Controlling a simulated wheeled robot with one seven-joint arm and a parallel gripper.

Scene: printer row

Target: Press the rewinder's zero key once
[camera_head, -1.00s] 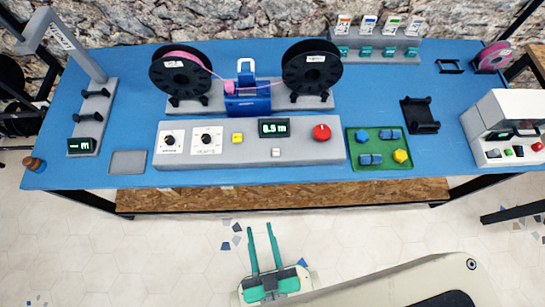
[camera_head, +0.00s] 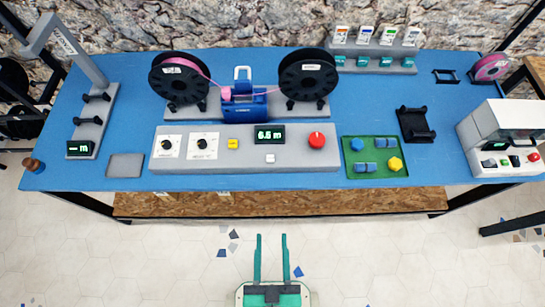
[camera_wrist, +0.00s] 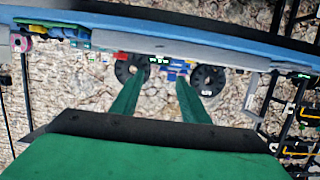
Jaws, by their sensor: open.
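The rewinder's grey console (camera_head: 245,163) lies along the front of the blue bench. It carries two white dial plates, a yellow key (camera_head: 233,143), a display (camera_head: 270,134) reading about 6.5 m, a small white key (camera_head: 270,158) below the display and a red knob (camera_head: 317,140). The key lettering is too small to read, so I cannot tell which key is zero. My gripper (camera_head: 271,236) is open and empty, in front of the bench edge and apart from the console. In the wrist view my gripper (camera_wrist: 159,75) shows its two green fingers spread.
Two black spools (camera_head: 179,83) (camera_head: 307,79) stand behind the console with a blue unit (camera_head: 244,104) between them. The bench's front edge lies between my gripper and the console.

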